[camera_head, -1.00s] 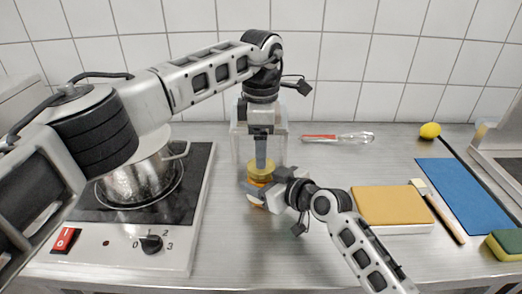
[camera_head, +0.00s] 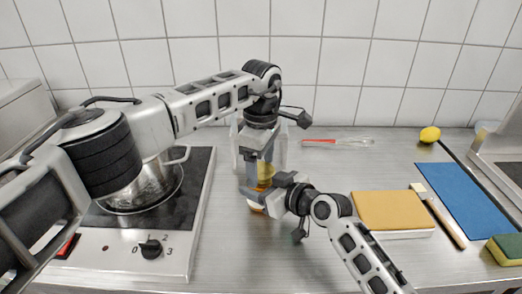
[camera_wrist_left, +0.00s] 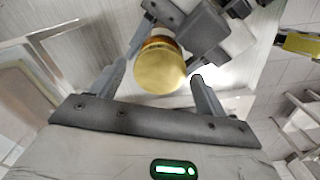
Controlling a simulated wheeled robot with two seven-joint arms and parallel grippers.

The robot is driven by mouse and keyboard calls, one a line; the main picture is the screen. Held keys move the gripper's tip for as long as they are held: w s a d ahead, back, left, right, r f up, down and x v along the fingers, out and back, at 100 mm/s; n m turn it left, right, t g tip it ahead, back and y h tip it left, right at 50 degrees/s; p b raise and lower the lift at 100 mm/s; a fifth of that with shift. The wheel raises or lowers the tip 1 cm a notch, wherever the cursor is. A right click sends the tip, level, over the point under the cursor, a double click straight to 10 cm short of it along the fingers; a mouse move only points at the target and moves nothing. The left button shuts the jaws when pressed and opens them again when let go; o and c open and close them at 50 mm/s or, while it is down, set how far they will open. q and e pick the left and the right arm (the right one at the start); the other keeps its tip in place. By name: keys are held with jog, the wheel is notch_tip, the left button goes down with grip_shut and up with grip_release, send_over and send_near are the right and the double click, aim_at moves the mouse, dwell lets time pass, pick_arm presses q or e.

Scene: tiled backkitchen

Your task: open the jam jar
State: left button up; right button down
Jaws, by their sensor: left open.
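The jam jar has a round gold lid (camera_head: 266,172), seen between my left gripper's fingers in the head view. Its glass body (camera_head: 256,207) is mostly hidden. In the left wrist view the lid (camera_wrist_left: 160,66) shows from above, with clear gaps to the fingers. My left gripper (camera_head: 258,176) points down over the jar and is open, one finger on each side of the lid. My right gripper (camera_head: 266,193) comes in from the right, low at the jar's body, and appears shut on it. Its fingers are partly hidden; it also shows in the left wrist view (camera_wrist_left: 192,22).
A clear container (camera_head: 281,150) stands close behind the jar. A hob (camera_head: 180,235) with a steel pot (camera_head: 150,190) is at left. A whisk (camera_head: 345,141) lies behind.

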pick_arm(q)
jog(key=shift+f, duration=0.2)
jog(key=c, duration=1)
jog(key=shift+n, duration=1.8)
jog(key=o, duration=1.1)
